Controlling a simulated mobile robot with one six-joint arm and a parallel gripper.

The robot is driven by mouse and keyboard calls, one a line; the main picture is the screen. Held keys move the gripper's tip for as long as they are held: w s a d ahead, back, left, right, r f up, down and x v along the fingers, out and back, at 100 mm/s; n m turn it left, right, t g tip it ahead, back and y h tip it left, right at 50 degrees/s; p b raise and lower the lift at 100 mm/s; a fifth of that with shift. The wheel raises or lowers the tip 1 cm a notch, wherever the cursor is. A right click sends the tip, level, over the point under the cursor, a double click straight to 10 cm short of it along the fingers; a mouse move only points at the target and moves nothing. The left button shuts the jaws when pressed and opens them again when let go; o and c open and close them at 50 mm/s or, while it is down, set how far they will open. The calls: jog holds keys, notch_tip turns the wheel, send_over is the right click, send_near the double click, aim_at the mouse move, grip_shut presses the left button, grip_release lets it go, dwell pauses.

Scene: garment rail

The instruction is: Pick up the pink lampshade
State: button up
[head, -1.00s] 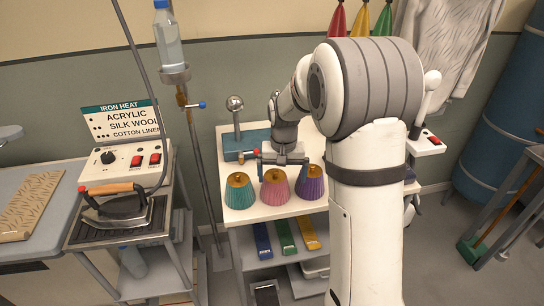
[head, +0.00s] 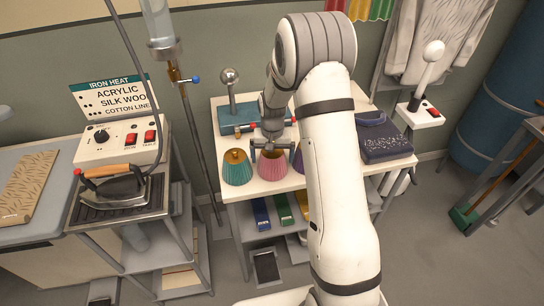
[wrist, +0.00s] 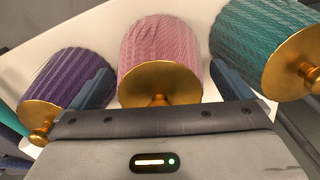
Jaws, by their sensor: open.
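The pink lampshade (head: 273,168) stands on the white shelf top between two other shades. In the wrist view the pink lampshade (wrist: 160,52) has pleated sides and a gold top with a knob. My gripper (head: 270,150) is at its top in the head view. In the wrist view my open gripper (wrist: 160,88) has one finger on each side of the pink lampshade, in the gaps beside the neighbours. I cannot tell whether the fingers touch it. The teal lampshade (head: 237,169) is to its left and the purple lampshade (head: 298,160) is partly hidden by my arm.
The wrist view shows the purple (wrist: 66,75) and teal (wrist: 262,40) shades close by each finger. A ball-topped stand (head: 231,95) is behind. Folded dark cloth (head: 385,142) lies right. An iron (head: 120,188) is on the left stand.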

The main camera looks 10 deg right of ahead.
jog(key=c, duration=0.9)
